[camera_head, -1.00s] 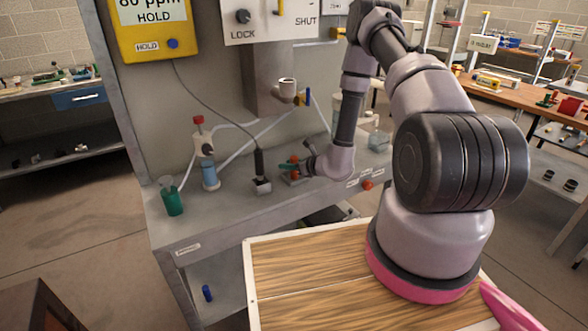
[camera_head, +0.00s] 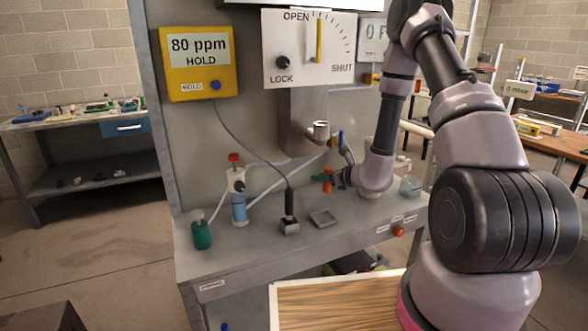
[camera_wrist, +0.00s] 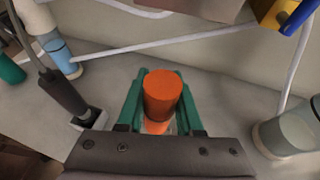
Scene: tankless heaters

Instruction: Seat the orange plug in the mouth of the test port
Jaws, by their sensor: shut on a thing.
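My gripper (camera_head: 325,183) is shut on the orange plug (camera_wrist: 163,96). In the wrist view, green fingers stand on both sides of the plug, which points away from the palm. In the head view the plug (camera_head: 328,174) is small and upright, above the bench and behind the small square tray. A short pale stub with an open, upward mouth (camera_head: 321,129) sticks out of the metal duct; it looks like the test port. It is higher than the plug and a little left of it, clearly apart. The wrist view does not show this mouth.
The small square tray (camera_head: 323,218) is empty. A black probe (camera_head: 289,210) with a cable stands left of it. A yellow and blue valve (camera_head: 337,140) sits right of the stub. A clear jar (camera_head: 410,186) stands at right, white tubes behind.

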